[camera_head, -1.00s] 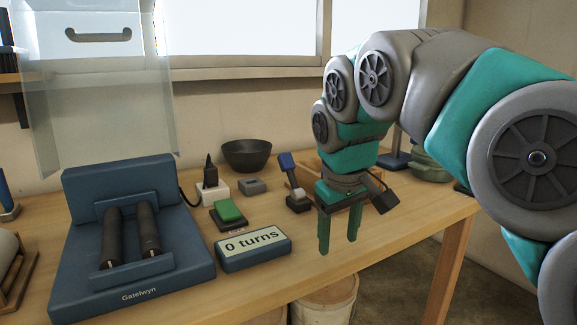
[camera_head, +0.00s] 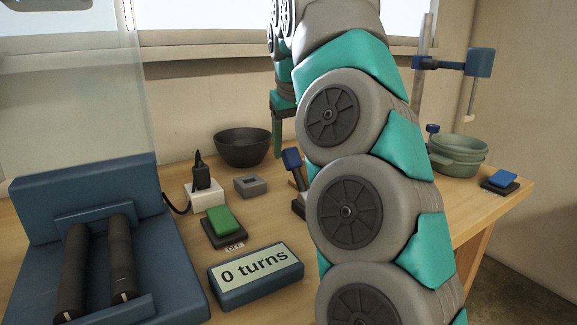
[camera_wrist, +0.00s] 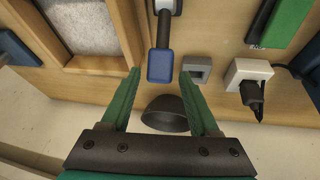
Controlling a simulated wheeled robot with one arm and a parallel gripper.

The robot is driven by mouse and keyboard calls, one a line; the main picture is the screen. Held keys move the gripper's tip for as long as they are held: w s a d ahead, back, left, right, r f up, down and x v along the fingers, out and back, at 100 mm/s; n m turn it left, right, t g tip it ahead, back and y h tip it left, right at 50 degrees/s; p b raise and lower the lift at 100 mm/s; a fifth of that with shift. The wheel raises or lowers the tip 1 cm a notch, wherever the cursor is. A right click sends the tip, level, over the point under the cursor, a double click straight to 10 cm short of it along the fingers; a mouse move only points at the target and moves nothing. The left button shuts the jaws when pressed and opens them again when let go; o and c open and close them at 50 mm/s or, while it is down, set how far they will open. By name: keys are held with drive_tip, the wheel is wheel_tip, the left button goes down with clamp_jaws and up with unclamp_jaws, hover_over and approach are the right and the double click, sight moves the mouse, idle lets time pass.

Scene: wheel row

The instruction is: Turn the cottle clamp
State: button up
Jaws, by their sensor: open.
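A lever with a blue handle (camera_head: 292,159) on a dark stem stands on the bench, partly behind my arm in the head view. It may be the cottle clamp; no label shows. In the wrist view its blue handle (camera_wrist: 160,66) lies in line with the gap between my fingers, and its stem runs up to a pale and dark mount. My gripper (camera_wrist: 158,82) is open and empty, with the handle apparently beyond the fingertips; contact cannot be told. In the head view one green finger (camera_head: 278,137) shows beyond the lever; the other is hidden.
A wooden frame (camera_wrist: 130,30) with a rough grey filling lies left of the lever. A dark bowl (camera_head: 241,146), grey block (camera_head: 247,186), socket with plug (camera_head: 203,194), green switch (camera_head: 222,219) and "0 turns" display (camera_head: 256,276) are nearby. A blue roller machine (camera_head: 185,270) stands left.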

drive_tip(key=x, duration=0.7)
drive_tip(key=shift+f+b, duration=0.2)
drive_tip(key=shift+b, duration=0.1)
drive_tip(key=shift+c, duration=0.2)
clamp_jaws()
idle(0.9)
